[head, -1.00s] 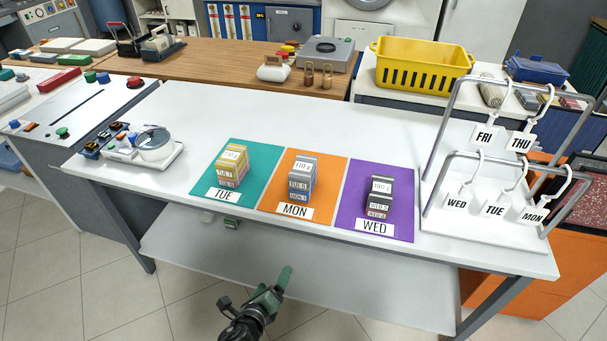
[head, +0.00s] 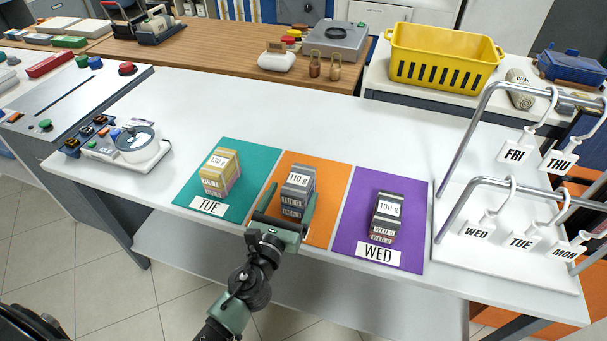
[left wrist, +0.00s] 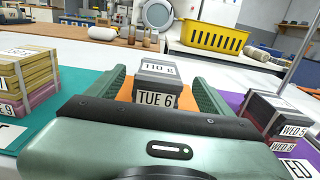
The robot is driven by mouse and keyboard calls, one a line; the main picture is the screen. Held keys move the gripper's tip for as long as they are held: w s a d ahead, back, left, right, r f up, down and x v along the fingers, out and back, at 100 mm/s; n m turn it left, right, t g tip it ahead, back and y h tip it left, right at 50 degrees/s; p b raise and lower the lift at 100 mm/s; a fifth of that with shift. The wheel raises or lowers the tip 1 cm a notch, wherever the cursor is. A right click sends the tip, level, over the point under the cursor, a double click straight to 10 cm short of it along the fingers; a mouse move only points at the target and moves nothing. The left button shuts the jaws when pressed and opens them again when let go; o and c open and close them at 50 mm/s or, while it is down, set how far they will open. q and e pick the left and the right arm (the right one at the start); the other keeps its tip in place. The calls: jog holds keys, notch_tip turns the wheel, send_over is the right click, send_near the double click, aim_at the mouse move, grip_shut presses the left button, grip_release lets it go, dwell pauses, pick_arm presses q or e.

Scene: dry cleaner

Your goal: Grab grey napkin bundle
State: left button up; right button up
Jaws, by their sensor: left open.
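The grey napkin bundle (head: 296,190), with a 110 g label on top, stands on the orange mat (head: 322,212) on the white table. In the left wrist view the bundle (left wrist: 157,84) shows a TUE 6 label and sits between the fingers. My left gripper (head: 288,212) is open, with one finger on each side of the bundle; whether they touch it I cannot tell. It covers the mat's front label. My right gripper is not clearly in view.
A yellow bundle (head: 220,172) stands on the teal mat to the left and a dark grey bundle (head: 386,217) on the purple mat to the right. A rack with hanging day tags (head: 520,215) is at right. The table behind the mats is clear.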

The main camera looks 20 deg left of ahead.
aim_at(305, 165)
pick_arm(q)
jog(key=w, duration=0.2)
jog(key=shift+w+r, duration=0.1)
jog(key=shift+w, duration=0.2)
jog(key=w, duration=0.4)
jog(key=shift+w+f, duration=0.25)
jog(key=shift+f, duration=0.05)
jog(key=shift+w, duration=0.3)
jog(key=c, duration=1.5)
jog(key=shift+c, duration=0.2)
pick_arm(e)
jog(key=shift+s+a+r, duration=0.1)
jog(key=shift+s+r, duration=0.1)
jog(key=shift+s, duration=0.95)
pick_arm(q)
jog(key=shift+r+p, duration=0.1)
jog(key=shift+p, duration=0.25)
pick_arm(e)
jog(key=shift+r, duration=0.1)
